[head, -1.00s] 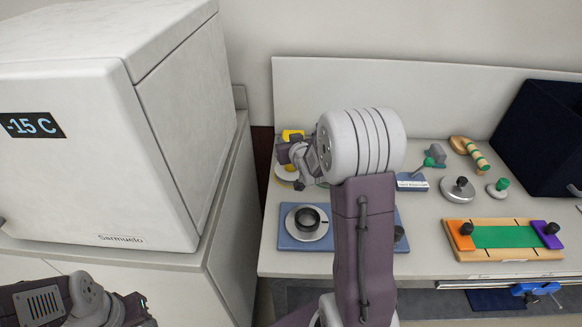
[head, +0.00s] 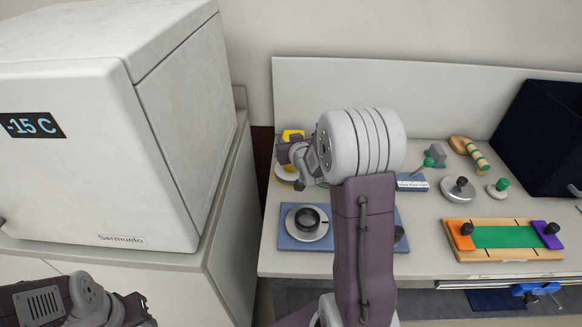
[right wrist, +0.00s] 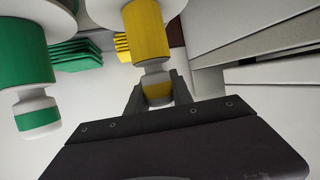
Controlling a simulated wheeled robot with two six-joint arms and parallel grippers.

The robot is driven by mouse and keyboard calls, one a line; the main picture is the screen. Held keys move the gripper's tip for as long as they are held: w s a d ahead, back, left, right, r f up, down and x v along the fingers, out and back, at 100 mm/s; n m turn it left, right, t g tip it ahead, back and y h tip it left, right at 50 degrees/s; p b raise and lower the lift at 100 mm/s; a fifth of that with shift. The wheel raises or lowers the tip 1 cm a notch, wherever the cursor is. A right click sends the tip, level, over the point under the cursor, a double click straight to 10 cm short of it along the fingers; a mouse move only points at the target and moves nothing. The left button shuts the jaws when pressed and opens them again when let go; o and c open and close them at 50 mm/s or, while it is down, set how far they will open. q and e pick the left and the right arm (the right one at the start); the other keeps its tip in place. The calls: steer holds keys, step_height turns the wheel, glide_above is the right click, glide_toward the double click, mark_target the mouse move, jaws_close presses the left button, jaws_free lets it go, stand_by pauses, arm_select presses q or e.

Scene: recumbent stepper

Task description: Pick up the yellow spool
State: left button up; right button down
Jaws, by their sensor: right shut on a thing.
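The yellow spool (right wrist: 147,32) shows in the right wrist view, with a yellow body, white ends and a narrower white-and-yellow end piece. My right gripper (right wrist: 158,91) is shut on that narrow end, one finger on each side. In the head view, my right gripper (head: 291,163) is at the back left of the table, partly hidden by my own arm. A white and yellow round part (head: 284,174) shows beside it; the rest there is covered. My left gripper (head: 143,308) is at the lower left, away from the table, and its fingers are unclear.
A green spool (right wrist: 25,52) stands beside the yellow one in the right wrist view. A blue plate (head: 284,242) with a black-and-white dial lies in front. A large white freezer (head: 70,160) stands left. An orange, green and purple board (head: 505,237) lies right.

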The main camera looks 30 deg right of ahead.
stand_by(0.6)
step_height(320, 180, up, 10)
steer(key=p, duration=0.3)
